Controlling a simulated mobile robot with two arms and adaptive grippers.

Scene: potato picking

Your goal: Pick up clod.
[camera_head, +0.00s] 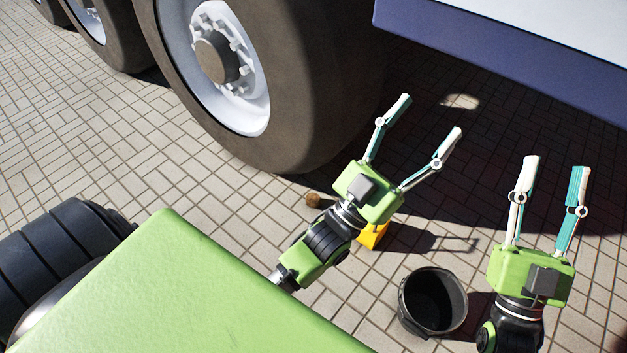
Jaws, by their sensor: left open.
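A small brown lump, which looks like the clod (313,200), lies on the paving near the big truck tyre. It is just left of my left gripper's body. My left gripper (432,117) is open and empty, with its fingers pointing up and right, away from the lump. My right gripper (556,165) is at the right of the view, with its two fingers spread apart and nothing between them.
A black bucket (402,302) stands on the paving between the two arms and looks empty. A yellow object (372,236) is partly hidden behind my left gripper. Large truck wheels (330,90) and a blue-white vehicle body (500,50) fill the top. Paving at left is clear.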

